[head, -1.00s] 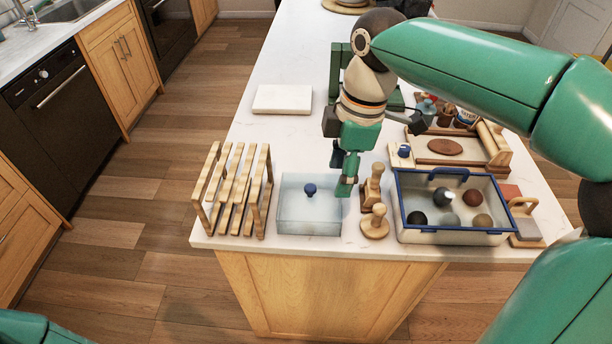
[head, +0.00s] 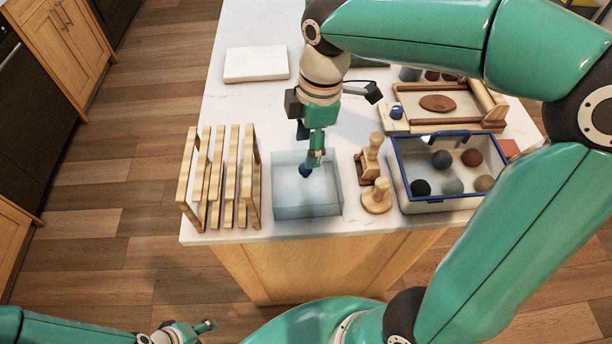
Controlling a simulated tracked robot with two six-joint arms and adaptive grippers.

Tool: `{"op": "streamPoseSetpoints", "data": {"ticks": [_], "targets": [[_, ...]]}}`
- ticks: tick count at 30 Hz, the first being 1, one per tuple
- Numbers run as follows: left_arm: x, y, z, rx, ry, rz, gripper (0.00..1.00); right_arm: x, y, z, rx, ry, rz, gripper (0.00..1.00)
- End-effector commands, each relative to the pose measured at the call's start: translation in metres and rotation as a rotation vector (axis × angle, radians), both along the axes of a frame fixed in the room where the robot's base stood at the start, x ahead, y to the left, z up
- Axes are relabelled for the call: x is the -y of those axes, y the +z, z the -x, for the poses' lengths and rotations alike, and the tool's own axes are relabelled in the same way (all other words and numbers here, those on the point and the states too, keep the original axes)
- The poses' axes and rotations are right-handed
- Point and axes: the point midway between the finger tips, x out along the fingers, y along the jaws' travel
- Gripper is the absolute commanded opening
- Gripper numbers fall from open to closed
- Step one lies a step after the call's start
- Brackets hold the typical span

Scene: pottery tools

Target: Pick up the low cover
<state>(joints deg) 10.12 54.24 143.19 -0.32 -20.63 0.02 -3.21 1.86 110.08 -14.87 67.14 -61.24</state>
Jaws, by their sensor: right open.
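The low cover (head: 290,196) is a clear, pale blue, box-like cover with a dark blue knob (head: 305,172) on top. It sits on the white counter near its front edge. My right gripper (head: 312,158) is open and points down at the knob, with its fingers right at it. They partly hide the knob, and I cannot tell whether they touch it. My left gripper (head: 190,332) is low at the bottom edge, in front of the counter and away from the cover. Its jaws are too small to read.
A wooden slatted rack (head: 222,180) stands close left of the cover. Wooden stamps (head: 376,196) stand close right, then a blue-rimmed bin (head: 405,192) with several balls. A wooden tray (head: 425,112) and a white slab (head: 256,64) lie farther back.

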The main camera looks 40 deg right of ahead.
Motion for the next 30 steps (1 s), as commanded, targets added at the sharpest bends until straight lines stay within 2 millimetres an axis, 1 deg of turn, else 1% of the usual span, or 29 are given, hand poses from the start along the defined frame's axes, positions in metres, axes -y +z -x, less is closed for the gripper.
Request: {"op": "streamPoseSetpoints", "data": {"ticks": [1,3,8,10,15,18,21,27,28,30], "targets": [[0.0,0.0,0.0,0.0,0.0,0.0,0.53,-0.001,-0.007,0.0,-0.003,-0.001,0.0,0.57],[0.0,0.0,0.0,0.0,0.0,0.0,0.53,-0.001,-0.013,0.0,-0.001,-0.001,0.0,0.57],[0.0,0.001,0.0,0.0,0.0,0.0,0.53,-0.002,-0.021,0.0,-0.001,-0.001,0.0,0.57],[0.0,0.003,0.0,0.0,0.0,0.0,0.53,-0.001,-0.027,0.0,-0.003,-0.002,0.0,0.57],[0.0,0.009,0.0,0.001,0.0,0.0,0.53,-0.001,-0.051,0.002,-0.006,-0.001,0.0,0.57],[0.0,0.009,0.0,0.0,0.0,0.0,0.53,-0.003,-0.063,0.001,-0.002,-0.002,0.0,0.57],[0.0,0.009,0.0,0.001,0.0,0.0,0.53,-0.004,-0.069,0.0,0.0,-0.001,0.0,0.57],[0.0,0.009,0.0,0.0,0.0,0.0,0.53,-0.004,-0.07,0.0,0.001,-0.001,-0.001,0.57],[0.0,0.009,0.0,0.0,0.0,0.0,0.53,-0.004,-0.07,0.0,0.001,-0.001,-0.001,0.55],[0.0,0.009,0.0,0.0,0.0,0.0,0.53,-0.004,-0.07,0.0,0.001,-0.001,-0.001,0.44]]}}
